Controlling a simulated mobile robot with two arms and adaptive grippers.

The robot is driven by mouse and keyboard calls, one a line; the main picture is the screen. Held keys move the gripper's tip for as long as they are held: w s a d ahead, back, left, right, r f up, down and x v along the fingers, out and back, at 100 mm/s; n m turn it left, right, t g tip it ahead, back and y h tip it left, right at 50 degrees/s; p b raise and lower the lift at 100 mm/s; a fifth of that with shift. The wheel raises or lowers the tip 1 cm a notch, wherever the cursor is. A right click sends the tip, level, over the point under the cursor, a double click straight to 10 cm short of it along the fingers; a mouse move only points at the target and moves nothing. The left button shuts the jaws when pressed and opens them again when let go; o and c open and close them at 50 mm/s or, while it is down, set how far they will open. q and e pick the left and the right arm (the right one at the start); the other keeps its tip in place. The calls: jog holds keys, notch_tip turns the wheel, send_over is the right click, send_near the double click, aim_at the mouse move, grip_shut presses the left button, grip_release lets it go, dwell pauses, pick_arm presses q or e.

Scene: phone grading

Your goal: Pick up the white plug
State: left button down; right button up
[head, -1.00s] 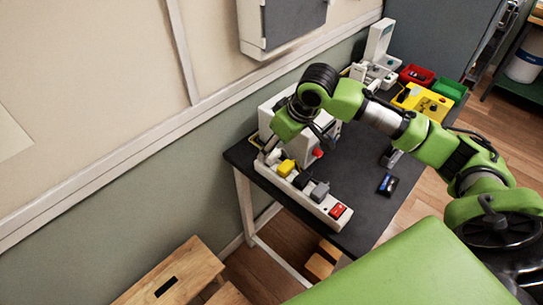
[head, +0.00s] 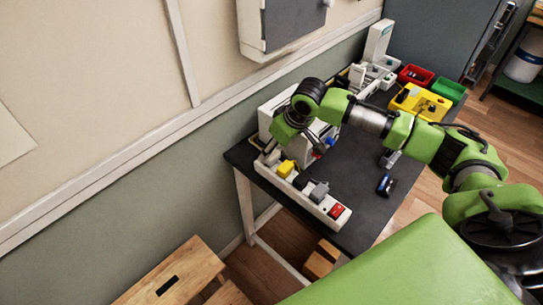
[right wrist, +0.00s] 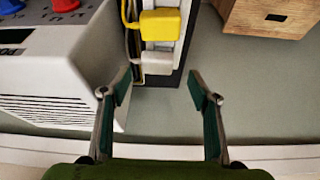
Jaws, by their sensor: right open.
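The white plug (right wrist: 157,64) sits in the power strip (right wrist: 182,52), beside the yellow plug (right wrist: 160,24), in the right wrist view. In the head view the white plug (head: 271,156) is at the far left end of the power strip (head: 330,209). My right gripper (right wrist: 160,89) is open and empty, its two fingers spread just short of the white plug, which lies between their lines. In the head view the right gripper (head: 292,143) hangs over that end of the strip, its fingers partly hidden. My left gripper is not in view.
A white instrument box (right wrist: 62,75) with red and blue knobs stands close beside the left finger. The yellow plug (head: 286,168), a black plug and a grey plug (head: 319,191) sit along the strip.

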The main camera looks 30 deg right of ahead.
aim_at(273, 154)
jog(key=x, duration=0.4)
jog(key=shift+w+d+f+p, duration=0.1)
jog(key=shift+d+f+p, duration=0.1)
jog(key=shift+p, duration=0.2)
jog(key=shift+r, duration=0.1)
jog(key=shift+c, duration=0.5)
jog(key=c, duration=1.3)
jog(key=shift+o, duration=0.2)
